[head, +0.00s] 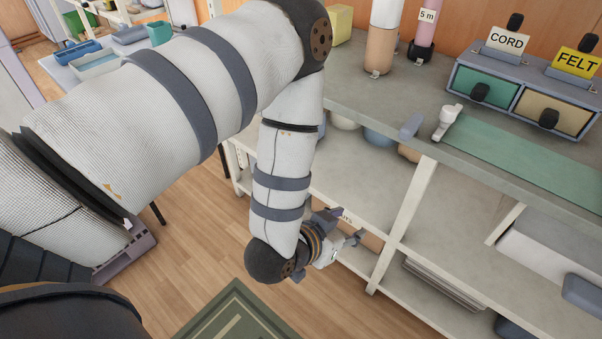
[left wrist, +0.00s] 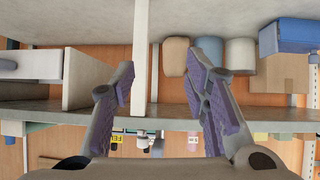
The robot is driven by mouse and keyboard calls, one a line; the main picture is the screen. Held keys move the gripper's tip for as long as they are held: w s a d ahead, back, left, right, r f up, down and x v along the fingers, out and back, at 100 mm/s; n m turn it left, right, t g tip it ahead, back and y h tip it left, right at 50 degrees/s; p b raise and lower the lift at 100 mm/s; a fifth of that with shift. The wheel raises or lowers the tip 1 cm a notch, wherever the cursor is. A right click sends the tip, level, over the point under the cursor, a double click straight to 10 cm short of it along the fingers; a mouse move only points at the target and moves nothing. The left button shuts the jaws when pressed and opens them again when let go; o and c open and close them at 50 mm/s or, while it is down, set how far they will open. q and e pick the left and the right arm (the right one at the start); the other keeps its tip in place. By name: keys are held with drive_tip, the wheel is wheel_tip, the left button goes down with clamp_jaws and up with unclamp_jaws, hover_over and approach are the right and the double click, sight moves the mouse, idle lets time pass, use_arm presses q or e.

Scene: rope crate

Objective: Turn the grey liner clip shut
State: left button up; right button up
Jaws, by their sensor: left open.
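My left gripper (head: 346,226) is open and empty, low in front of the shelving and below the counter top. Its two purple-padded fingers also show apart in the left wrist view (left wrist: 165,88), with nothing between the pads. A pale grey clip-like piece (head: 446,122) sits on the counter at the left end of a green liner strip (head: 530,155). It looks like the liner clip, up and to the right of the gripper and well apart from it. Whether it is turned open or shut I cannot tell. My right gripper is not in view.
The grey counter (head: 375,95) carries a drawer unit (head: 513,107) with CORD and FELT signs and upright bottles. A blue-grey piece (head: 411,125) is at its front edge. Several rounded containers (left wrist: 208,55) stand on the shelf below. The wooden floor (head: 225,235) beside my arm is clear.

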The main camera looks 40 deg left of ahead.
use_arm(q)
drive_tip(key=s+a+f+g, duration=0.1)
drive_tip(key=s+f+g, duration=0.3)
drive_tip(key=s, duration=0.6)
wheel_tip(320, 180, down, 2)
drive_tip(key=shift+s+a+f+g, duration=0.25)
drive_tip(key=shift+s+a+g, duration=0.05)
drive_tip(key=shift+s, duration=0.1)
drive_tip(key=shift+c, duration=0.6)
